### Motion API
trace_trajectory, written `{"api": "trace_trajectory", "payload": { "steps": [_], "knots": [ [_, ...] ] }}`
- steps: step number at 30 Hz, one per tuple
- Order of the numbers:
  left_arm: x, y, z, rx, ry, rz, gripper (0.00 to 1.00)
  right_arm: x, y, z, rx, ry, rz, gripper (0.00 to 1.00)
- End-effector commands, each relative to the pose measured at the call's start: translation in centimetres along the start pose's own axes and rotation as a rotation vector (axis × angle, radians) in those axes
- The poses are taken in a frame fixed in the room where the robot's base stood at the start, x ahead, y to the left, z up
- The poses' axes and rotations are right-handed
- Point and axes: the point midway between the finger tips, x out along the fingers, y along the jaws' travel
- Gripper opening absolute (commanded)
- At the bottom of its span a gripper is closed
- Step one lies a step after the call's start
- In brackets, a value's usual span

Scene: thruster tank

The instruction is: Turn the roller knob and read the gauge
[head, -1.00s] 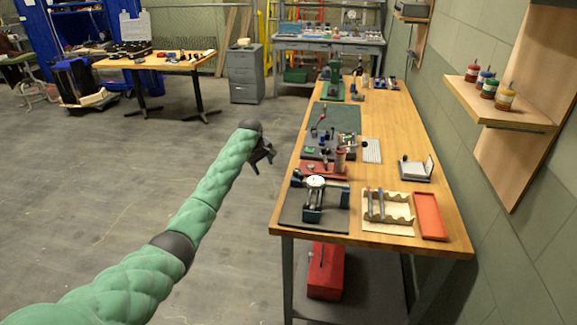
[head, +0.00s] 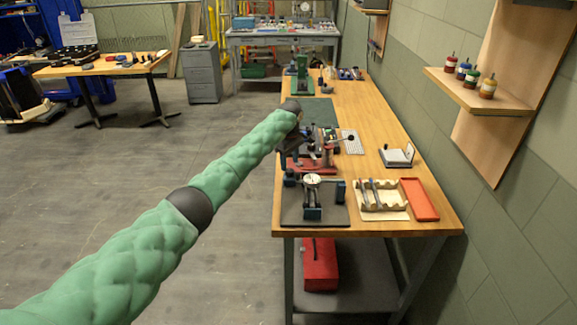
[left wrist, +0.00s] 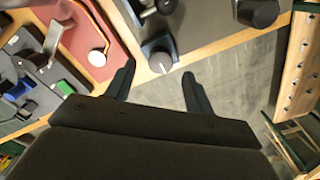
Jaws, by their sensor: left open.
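The dial gauge (head: 312,180) has a small round white face. It sits on a fixture with dark blue blocks (head: 312,212) on a dark grey mat (head: 335,218) near the bench's front; its reading is too small to tell. My left gripper (head: 291,160) is over the bench's left edge, just behind the fixture. In the left wrist view its fingers (left wrist: 158,88) are open and empty. A grey-topped knob (left wrist: 160,62) on a dark block shows just beyond and between the fingertips, apparently not gripped. Another dark knob (left wrist: 258,12) is at the top. My right gripper is out of view.
A red base plate (head: 318,164) with a device lies behind the mat, partly hidden by my gripper. A cream tray (head: 380,212) and a red tray (head: 420,200) lie to the right. A shelf (head: 475,95) juts from the wall.

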Motion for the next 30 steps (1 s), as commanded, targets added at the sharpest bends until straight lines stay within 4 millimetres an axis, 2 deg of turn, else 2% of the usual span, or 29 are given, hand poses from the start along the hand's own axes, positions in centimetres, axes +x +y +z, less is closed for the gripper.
{"api": "trace_trajectory", "payload": {
  "steps": [9,19,20,26,27,30],
  "knots": [
    [3.1,0.0,0.0,-0.001,0.000,0.000,0.54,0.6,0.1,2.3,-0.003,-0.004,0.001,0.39],
    [3.6,0.0,-0.1,0.000,0.000,0.001,0.54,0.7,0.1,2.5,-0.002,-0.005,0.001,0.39],
    [3.6,0.0,-0.1,0.000,0.000,0.001,0.52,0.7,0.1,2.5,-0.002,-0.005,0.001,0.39],
    [3.6,0.0,-0.1,0.000,0.000,0.001,0.12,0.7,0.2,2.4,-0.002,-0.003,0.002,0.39],
    [3.6,0.0,-0.1,0.000,0.000,0.001,0.09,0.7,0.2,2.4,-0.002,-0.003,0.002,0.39],
    [3.6,0.0,-0.1,0.001,0.000,0.002,0.09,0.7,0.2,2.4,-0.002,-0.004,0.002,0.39]
  ]
}}
